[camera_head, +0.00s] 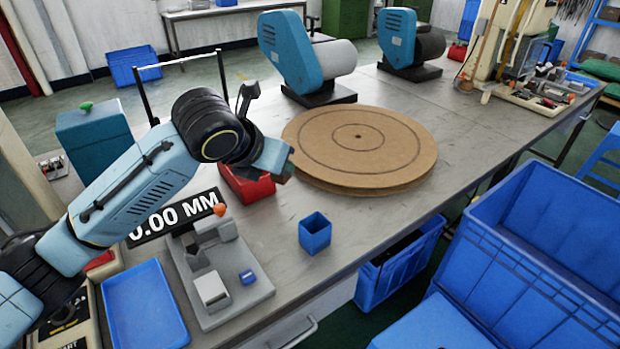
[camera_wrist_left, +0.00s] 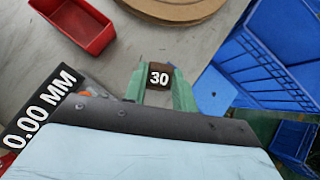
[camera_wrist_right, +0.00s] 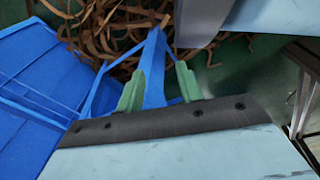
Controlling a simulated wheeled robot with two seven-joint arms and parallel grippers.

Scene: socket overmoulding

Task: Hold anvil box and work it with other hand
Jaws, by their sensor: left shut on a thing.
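My left gripper (camera_wrist_left: 160,88) is shut on a small dark brown block (camera_wrist_left: 159,69) with a white "30" on its face. In the head view, the left gripper (camera_head: 284,170) is above the table between the red tray (camera_head: 247,188) and the round brown board (camera_head: 400,165); the block is not clear there. I cannot tell whether this block is the anvil box. A small blue open box (camera_head: 315,236) stands upright on the table, apart from the gripper. My right gripper (camera_wrist_right: 159,88) is open, its fingers apart; it is not in the head view.
A grey gauge fixture (camera_head: 240,290) with a small blue block (camera_head: 248,276) sits before the "0.00 MM" display (camera_head: 172,218). A blue tray (camera_head: 145,308) lies at front left. Large blue crates (camera_head: 540,240) stand right of the table. Brown strips (camera_wrist_right: 110,35) lie beyond the right gripper.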

